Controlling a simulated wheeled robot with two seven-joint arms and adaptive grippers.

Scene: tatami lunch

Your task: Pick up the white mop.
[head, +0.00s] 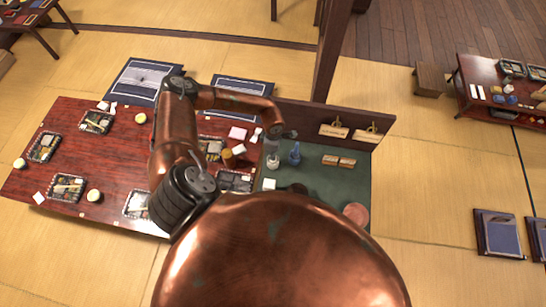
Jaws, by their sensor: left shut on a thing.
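My left arm reaches out over the low red table, and its gripper (283,133) points down near the left side of the green-topped stand. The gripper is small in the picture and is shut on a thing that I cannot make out. I cannot identify a white mop for certain. A small white thing (268,184) lies on the green top, below the gripper in the picture; what it is I cannot tell. My right gripper is out of view.
The red table (110,160) holds several lunch boxes and cups. The green top (320,190) bears bottles (294,154), wooden blocks (338,161) and a pink round thing (356,213). A dark post (328,60) rises behind. Open tatami (430,160) lies to the right, with dark-blue cushions (498,234).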

